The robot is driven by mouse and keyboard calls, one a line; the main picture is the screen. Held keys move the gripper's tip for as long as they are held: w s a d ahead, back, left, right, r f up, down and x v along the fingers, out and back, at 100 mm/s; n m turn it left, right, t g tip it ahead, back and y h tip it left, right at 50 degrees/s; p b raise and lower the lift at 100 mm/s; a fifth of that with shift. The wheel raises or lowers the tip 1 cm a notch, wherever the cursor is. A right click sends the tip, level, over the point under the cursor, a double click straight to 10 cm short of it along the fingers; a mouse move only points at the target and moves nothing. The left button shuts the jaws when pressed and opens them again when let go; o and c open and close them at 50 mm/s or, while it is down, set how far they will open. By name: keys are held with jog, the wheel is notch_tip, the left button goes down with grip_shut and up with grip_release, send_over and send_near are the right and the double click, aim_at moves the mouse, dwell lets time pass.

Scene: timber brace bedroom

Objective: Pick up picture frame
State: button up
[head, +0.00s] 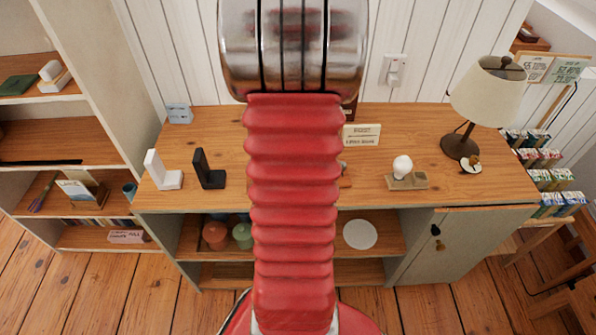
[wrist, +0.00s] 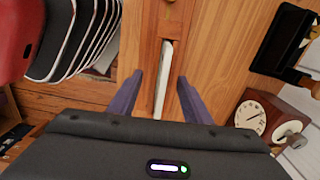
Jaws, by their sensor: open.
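In the wrist view, a thin upright thing with a brown wooden edge and a white strip, apparently the picture frame (wrist: 163,72) seen edge-on, stands between my two fingers. My gripper (wrist: 160,76) is open, with one finger on each side of it. A gap shows on both sides. I cannot tell how deep it sits between the fingers, and its lower end is hidden by the gripper body. In the head view, my red arm covers the middle of the cabinet top and hides both the gripper and this thing.

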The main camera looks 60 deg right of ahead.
jog(key=shift+f, duration=2.6)
jog(key=shift+c, duration=0.6)
jog(key=shift+d, duration=0.1)
grip_shut()
jog(key=shift+w+r, duration=0.1)
